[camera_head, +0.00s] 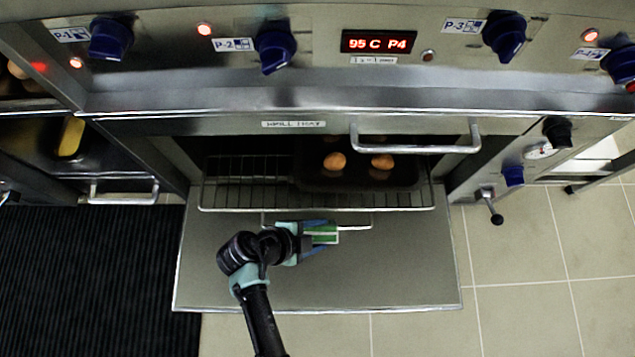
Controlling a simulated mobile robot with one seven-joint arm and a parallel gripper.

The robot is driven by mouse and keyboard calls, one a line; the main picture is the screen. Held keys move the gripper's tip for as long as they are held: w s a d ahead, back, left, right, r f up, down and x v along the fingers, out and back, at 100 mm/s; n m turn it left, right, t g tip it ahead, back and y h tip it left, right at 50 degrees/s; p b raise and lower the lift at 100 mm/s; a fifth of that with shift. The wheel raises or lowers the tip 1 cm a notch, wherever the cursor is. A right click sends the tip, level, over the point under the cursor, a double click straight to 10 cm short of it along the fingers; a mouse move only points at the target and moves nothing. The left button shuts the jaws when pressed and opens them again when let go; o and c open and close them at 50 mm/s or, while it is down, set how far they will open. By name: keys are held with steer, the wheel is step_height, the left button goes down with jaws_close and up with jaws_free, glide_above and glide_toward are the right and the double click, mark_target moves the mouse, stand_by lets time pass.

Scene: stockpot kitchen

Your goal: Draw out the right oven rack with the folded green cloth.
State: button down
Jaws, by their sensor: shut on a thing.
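One wire oven rack (240,190) shows in the open oven, its front edge out over the lowered door. It carries a dark tray (405,176) with two round brown buns (335,161). A thin wire handle (358,228) hangs off the rack's front. My gripper (318,235) is over the door, in front of the rack, pointing right.
The lowered oven door (400,275) lies beneath my gripper. A bar handle (415,150) sticks out above the rack. A black lever (492,207) juts out at right. A dark ribbed mat (90,280) covers the left floor; the tiled floor at right is clear.

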steer(key=shift+s, duration=0.75)
steer(key=s+p, duration=0.1)
steer(key=s, duration=0.5)
steer(key=shift+p, duration=0.4)
steer(key=s, duration=0.6)
steer(key=shift+p, duration=0.4)
steer(key=shift+w, duration=0.15)
stand_by(0.8)
steer(key=shift+s+r+p, duration=0.4)
steer(key=shift+r+p, duration=0.35)
steer(key=shift+r, duration=0.1)
stand_by(1.0)
steer(key=shift+s+r+p, duration=0.3)
steer(key=shift+s+p, duration=0.05)
steer(key=shift+s, duration=0.1)
stand_by(0.8)
